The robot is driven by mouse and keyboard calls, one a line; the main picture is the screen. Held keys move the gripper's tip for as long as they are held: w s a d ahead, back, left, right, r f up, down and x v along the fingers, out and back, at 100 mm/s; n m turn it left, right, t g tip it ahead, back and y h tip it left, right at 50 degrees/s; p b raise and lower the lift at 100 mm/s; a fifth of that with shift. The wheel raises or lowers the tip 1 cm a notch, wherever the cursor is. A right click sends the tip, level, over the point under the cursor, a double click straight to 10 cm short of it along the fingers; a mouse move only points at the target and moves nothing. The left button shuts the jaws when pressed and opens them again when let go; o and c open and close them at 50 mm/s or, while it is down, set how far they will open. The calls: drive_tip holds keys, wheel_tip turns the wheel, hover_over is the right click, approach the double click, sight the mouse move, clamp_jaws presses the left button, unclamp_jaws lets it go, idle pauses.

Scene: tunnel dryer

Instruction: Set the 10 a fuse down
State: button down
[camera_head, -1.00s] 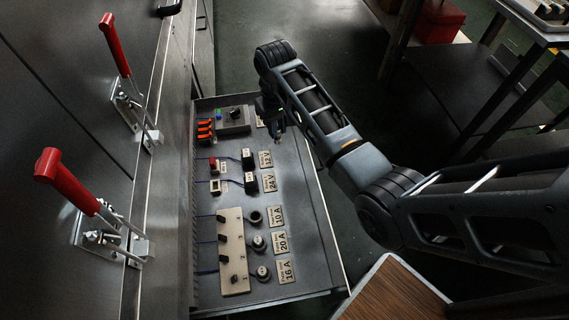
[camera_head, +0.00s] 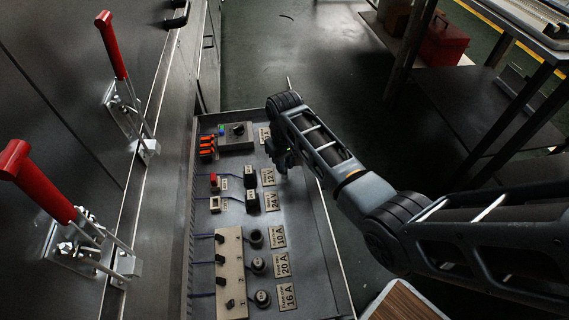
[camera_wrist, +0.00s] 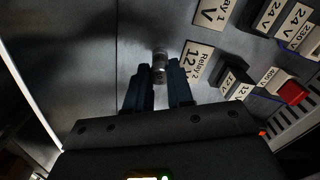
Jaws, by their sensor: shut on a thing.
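My gripper (camera_head: 283,165) is over the right part of the open drawer panel (camera_head: 308,228), beside the 12 V label (camera_head: 268,177). In the wrist view its two dark fingers (camera_wrist: 158,88) are close together around a small clear glass-like cylinder with a metallic end, the 10 A fuse (camera_wrist: 160,60). The fuse sticks out past the fingertips, above bare grey metal. Whether it touches the metal, I cannot tell. In the head view the arm hides the fuse. The round holder (camera_head: 256,239) beside the 10 A label (camera_head: 279,236) looks dark and open.
The 20 A holder (camera_head: 259,265) and 16 A holder (camera_head: 262,298) have light tops. Black relays (camera_head: 251,187) and a beige switch strip (camera_head: 231,275) lie left of the labels. Red-handled clamps (camera_head: 46,183) stand on the cabinet at left. The panel's right strip is bare.

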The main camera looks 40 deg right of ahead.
drive_tip(key=shift+f, duration=0.1)
drive_tip(key=c, duration=1)
unclamp_jaws()
wheel_tip(320, 180, up, 12)
drive_tip(key=p, duration=0.3)
drive_tip(key=shift+r, duration=0.2)
